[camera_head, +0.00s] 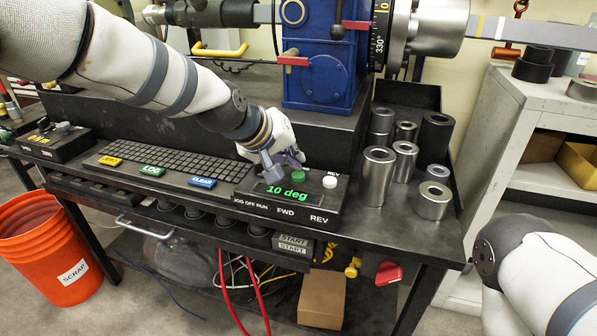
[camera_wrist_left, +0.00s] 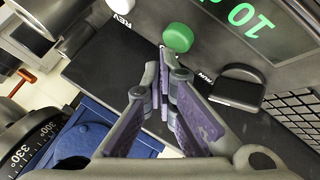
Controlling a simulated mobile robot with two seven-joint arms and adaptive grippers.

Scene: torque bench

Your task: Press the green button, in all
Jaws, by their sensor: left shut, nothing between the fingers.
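The green button (camera_head: 298,176) sits on top of a black control box (camera_head: 262,207) whose display reads "10 deg" in green. The green button also shows in the left wrist view (camera_wrist_left: 178,38), just beyond my fingertips. My left gripper (camera_head: 291,160) is shut and empty. Its fingertips (camera_wrist_left: 163,56) are close beside the button; I cannot tell whether they touch it. My right arm shows at the lower right in the head view, but its gripper is not visible.
A white button (camera_head: 330,182) marked REV stands right of the green one. Several metal cylinders (camera_head: 376,170) stand further right. A blue machine (camera_head: 322,60) rises behind. A keyboard (camera_head: 170,160) lies left. An orange scrap bin (camera_head: 45,245) is on the floor.

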